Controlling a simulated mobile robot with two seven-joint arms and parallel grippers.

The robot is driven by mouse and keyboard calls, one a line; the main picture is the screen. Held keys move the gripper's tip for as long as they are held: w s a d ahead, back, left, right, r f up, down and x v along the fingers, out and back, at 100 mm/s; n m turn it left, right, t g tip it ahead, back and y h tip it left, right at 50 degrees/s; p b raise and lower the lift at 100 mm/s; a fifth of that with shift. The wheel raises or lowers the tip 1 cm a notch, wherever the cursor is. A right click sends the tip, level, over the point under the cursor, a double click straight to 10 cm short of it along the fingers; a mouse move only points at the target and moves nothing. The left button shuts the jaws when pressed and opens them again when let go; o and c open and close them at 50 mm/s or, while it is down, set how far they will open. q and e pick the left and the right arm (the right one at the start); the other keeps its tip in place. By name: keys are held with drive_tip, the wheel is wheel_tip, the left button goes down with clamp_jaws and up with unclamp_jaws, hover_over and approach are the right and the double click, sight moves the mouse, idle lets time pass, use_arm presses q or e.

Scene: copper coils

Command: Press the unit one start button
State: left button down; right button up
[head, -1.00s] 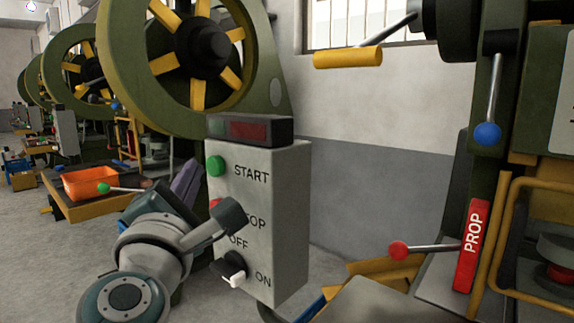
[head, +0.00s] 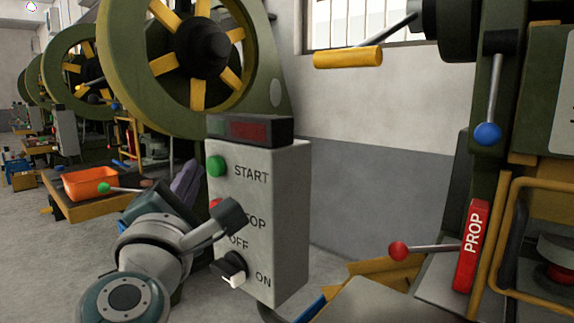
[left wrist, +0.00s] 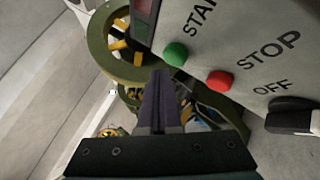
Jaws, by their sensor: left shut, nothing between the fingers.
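The grey control box (head: 275,220) stands in the middle of the head view. Its green start button (head: 216,166) is near the top left of the face, beside the word START. The red stop button (head: 215,204) is below it, partly hidden by my left arm. My left gripper (head: 187,180) is shut and empty, just left of the box and a little below the green button. In the left wrist view its closed fingers (left wrist: 160,100) point towards a spot left of the green button (left wrist: 175,54) and red button (left wrist: 219,81), apart from both. My right gripper is not in view.
A black-and-white OFF/ON knob (head: 231,268) sits low on the box, and a dark display (head: 250,129) is on top. An orange bin (head: 90,183) rests on a table at left. A press with a red PROP block (head: 472,246) stands at right.

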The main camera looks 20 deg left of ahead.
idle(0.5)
use_arm(q)
drive_tip(key=shift+w+d, duration=0.15)
drive_tip(key=shift+w, duration=0.25)
drive_tip(key=shift+w+d+b, duration=0.2)
drive_tip(key=shift+w+b, duration=0.15)
drive_tip(key=shift+w, duration=0.1)
idle(0.6)
drive_tip(key=shift+s, duration=0.1)
drive_tip(key=shift+s+a+p, duration=0.35)
drive_tip(key=shift+s, duration=0.4)
